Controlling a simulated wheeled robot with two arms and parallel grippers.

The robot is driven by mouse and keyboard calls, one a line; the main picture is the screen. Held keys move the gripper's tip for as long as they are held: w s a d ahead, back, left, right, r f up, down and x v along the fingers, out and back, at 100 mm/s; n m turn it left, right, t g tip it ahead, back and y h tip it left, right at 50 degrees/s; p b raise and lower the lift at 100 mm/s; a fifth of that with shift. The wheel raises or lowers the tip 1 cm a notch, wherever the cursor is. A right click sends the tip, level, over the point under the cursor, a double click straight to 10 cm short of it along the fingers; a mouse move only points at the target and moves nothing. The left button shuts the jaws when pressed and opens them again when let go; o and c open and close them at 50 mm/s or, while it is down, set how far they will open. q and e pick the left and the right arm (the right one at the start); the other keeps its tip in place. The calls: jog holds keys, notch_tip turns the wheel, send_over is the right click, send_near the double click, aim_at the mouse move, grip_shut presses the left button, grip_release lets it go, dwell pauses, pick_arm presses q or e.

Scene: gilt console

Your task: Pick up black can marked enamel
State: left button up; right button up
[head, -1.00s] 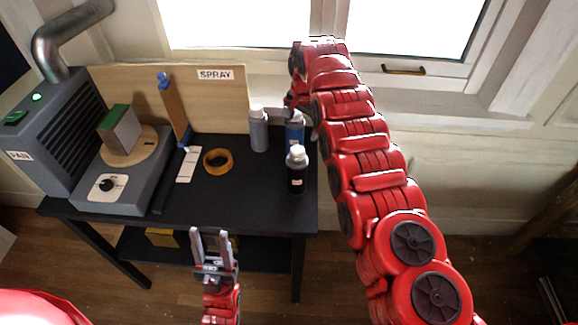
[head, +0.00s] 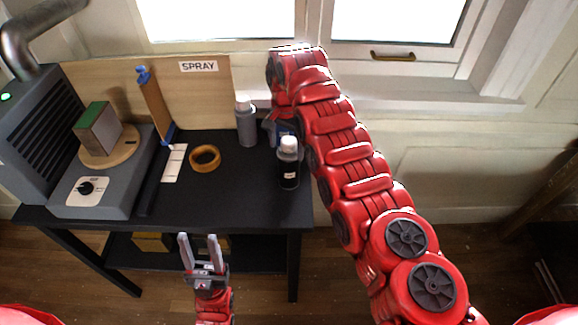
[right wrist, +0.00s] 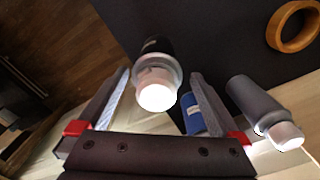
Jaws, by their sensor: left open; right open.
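The black can (head: 288,174) with a white cap stands upright near the right edge of the black table. Its label is too small to read. In the right wrist view the black can (right wrist: 158,46) shows between the spread fingers of my right gripper (right wrist: 160,82), cap toward the camera. I cannot tell whether the fingers touch it. My left gripper (head: 201,246) is open and empty, in front of the table's front edge.
A blue can (head: 284,128) is close behind the black can, beside a right finger in the wrist view (right wrist: 195,119). A grey can (head: 246,126) stands to the left. A yellow tape roll (head: 205,158) and a white strip (head: 174,163) lie further left. The front table top is clear.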

aim_at(289, 154)
jog(key=shift+f, duration=0.55)
jog(key=shift+w+f+p, duration=0.1)
jog(key=shift+f+p, duration=0.15)
jog(key=shift+p, duration=0.2)
jog(key=shift+d+f+p, duration=0.15)
jog(key=shift+f+p, duration=0.35)
jog(key=shift+p, duration=0.05)
jog(key=shift+d+f+p, duration=0.15)
jog(key=shift+f+p, duration=0.35)
notch_tip(289, 154, down, 2)
jog(key=shift+f, duration=0.35)
grip_shut()
